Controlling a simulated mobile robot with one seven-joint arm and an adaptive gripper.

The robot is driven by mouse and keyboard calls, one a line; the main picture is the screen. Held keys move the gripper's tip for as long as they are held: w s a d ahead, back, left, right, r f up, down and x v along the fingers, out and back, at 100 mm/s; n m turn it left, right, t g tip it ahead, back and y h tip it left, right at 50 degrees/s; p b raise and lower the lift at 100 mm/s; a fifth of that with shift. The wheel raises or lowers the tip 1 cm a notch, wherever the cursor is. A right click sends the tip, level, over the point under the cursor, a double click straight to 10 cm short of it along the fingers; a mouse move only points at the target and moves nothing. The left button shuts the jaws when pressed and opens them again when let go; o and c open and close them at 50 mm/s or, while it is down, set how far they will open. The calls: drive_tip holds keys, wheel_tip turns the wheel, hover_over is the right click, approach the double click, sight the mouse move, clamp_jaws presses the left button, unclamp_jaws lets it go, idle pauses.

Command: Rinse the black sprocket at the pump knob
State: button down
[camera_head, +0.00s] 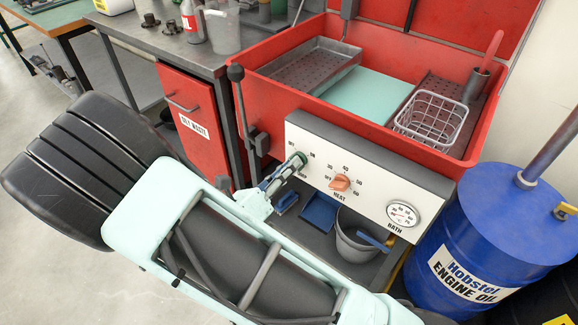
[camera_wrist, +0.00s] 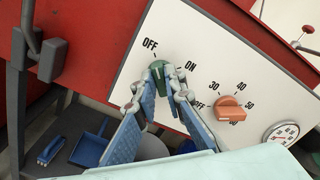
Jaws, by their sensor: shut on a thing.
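The pump knob (camera_wrist: 157,70) is a green knob on the white panel of the red parts washer (camera_head: 272,72), between the words OFF and ON. In the head view the knob (camera_head: 299,159) shows at the panel's left end. My gripper (camera_wrist: 167,74) is shut on the knob, with its blue-padded fingers on either side of it. My gripper (camera_head: 290,167) also shows in the head view, reaching the panel from the lower left. The fingers partly cover the knob, so its exact setting is hard to read. I cannot make out the black sprocket in either view.
The basin holds a perforated tray (camera_head: 310,66), a pale board (camera_head: 372,97) and a wire basket (camera_head: 431,121). An orange heat knob (camera_head: 340,183) and a bath gauge (camera_head: 402,214) are right of the pump knob. A grey bucket (camera_head: 357,240) stands below. A blue oil drum (camera_head: 487,235) stands right.

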drive_tip(key=shift+m+p, duration=0.9)
drive_tip(key=shift+m, duration=0.7)
drive_tip(key=c, duration=2)
unclamp_jaws()
drive_tip(key=v, duration=1.2)
